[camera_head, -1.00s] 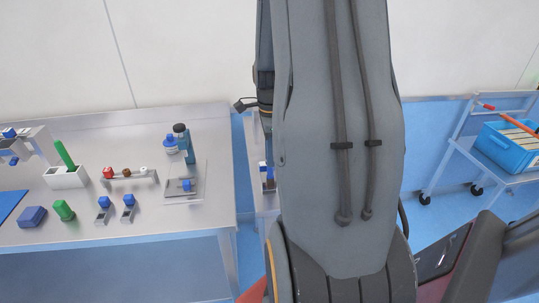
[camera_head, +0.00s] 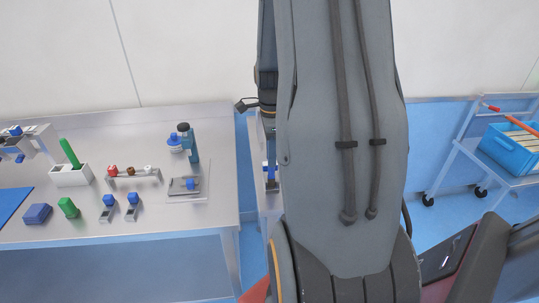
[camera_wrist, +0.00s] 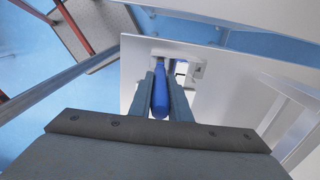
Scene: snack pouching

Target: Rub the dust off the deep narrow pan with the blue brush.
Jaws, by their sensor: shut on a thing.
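In the wrist view my gripper (camera_wrist: 163,85) is shut on a blue handle (camera_wrist: 160,95), which looks like the blue brush's; its bristles are not clear. The handle points away from me toward a pale grey fixture (camera_wrist: 197,70) with square openings on a light metal surface.
A metal table (camera_head: 150,225) stands at left with a blue bottle (camera_head: 175,144), a green-handled item in a white holder (camera_head: 70,176), a small rack (camera_head: 133,175), and small blue-topped pieces (camera_head: 108,206). A cart with a blue crate (camera_head: 510,150) stands at right.

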